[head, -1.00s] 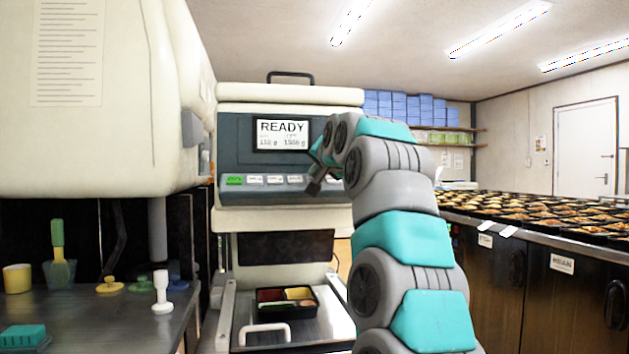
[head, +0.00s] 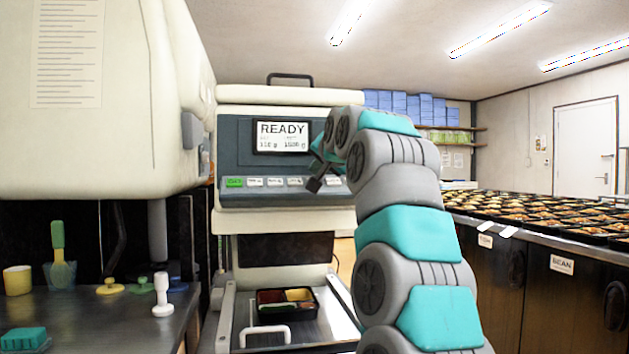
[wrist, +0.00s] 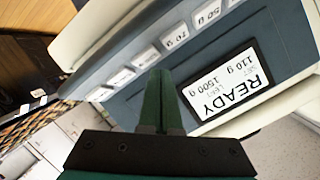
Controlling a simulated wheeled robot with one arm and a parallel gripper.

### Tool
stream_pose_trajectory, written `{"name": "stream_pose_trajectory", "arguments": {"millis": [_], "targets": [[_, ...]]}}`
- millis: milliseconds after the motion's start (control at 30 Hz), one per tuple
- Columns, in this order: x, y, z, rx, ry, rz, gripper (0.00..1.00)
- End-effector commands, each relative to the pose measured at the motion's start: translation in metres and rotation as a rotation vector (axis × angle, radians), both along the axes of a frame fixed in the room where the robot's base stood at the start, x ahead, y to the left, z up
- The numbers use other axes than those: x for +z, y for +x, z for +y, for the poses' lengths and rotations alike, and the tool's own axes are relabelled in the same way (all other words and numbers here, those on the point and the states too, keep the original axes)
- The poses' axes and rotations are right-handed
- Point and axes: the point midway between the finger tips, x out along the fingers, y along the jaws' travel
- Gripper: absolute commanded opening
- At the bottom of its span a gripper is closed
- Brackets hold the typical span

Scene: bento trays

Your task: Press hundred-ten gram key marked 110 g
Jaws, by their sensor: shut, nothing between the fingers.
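The machine's key row shows a green key (head: 234,182) and several white keys (head: 275,182). In the wrist view, turned nearly upside down, two keys read 50 g (wrist: 206,12) and 70 g (wrist: 174,38). Beyond them are a third key (wrist: 146,56), a fourth key (wrist: 119,78) and an end key (wrist: 100,93); I cannot read their marks surely, so the 110 g key is uncertain. The display (head: 282,136) reads READY, with 110 g and 1500 g. My gripper (head: 313,185) is shut and empty before the right part of the row; its fingertips (wrist: 158,75) partly overlap the panel. Contact is unclear.
A bento tray (head: 262,315) with food sits below the machine. A large cream machine (head: 120,100) stands close on the left. A counter (head: 605,236) with many filled trays runs along the right.

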Motion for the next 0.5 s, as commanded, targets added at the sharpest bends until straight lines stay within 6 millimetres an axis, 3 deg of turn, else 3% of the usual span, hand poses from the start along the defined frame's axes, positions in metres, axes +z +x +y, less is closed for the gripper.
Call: {"name": "stream_pose_trajectory", "arguments": {"millis": [267,500], "targets": [[0.003,-0.001,0.000,0.000,0.000,0.000,0.00],[0.020,-0.010,-0.002,0.001,-0.001,-0.001,0.00]]}}
